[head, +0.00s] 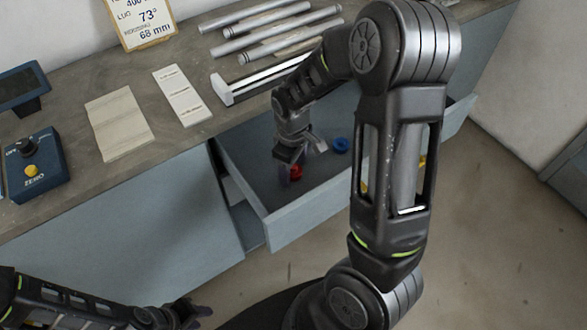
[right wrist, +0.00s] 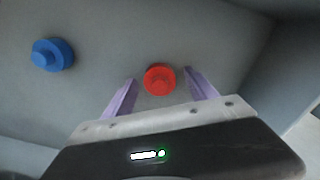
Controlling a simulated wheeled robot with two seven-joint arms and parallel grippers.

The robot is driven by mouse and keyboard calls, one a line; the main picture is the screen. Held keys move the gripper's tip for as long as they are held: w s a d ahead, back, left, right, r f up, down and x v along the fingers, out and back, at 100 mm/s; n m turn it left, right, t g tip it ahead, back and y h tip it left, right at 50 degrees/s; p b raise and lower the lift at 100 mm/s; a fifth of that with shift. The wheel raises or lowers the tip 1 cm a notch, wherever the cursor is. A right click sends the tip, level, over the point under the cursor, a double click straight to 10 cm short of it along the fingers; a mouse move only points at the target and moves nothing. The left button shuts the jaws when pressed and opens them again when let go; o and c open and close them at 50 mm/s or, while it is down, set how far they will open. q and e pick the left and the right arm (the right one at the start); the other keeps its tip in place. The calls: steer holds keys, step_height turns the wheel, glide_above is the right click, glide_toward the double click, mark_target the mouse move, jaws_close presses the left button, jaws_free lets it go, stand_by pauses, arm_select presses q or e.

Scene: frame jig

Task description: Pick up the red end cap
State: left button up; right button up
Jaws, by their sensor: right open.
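The red end cap (head: 296,172) lies on the floor of the open drawer (head: 262,212). In the right wrist view the red end cap (right wrist: 160,79) is between and just beyond the tips of my open right gripper (right wrist: 161,88). In the head view my right gripper (head: 299,172) reaches down into the drawer over the cap and partly covers it. I cannot tell whether the fingers touch the cap. My left gripper (head: 196,312) is at the bottom left, away from the drawer; its jaws are too unclear to judge.
A blue end cap (head: 340,145) lies in the drawer near the red one, and shows in the right wrist view (right wrist: 52,54). The drawer walls surround my right gripper. Several metal tubes (head: 262,27), a sign (head: 142,22) and a blue device (head: 32,168) are on the worktop.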

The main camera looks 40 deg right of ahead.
steer(key=shift+c, duration=0.5)
steer(key=c, duration=1.3)
steer(key=shift+r, duration=0.1)
step_height(320, 180, up, 10)
steer(key=shift+f, duration=0.1)
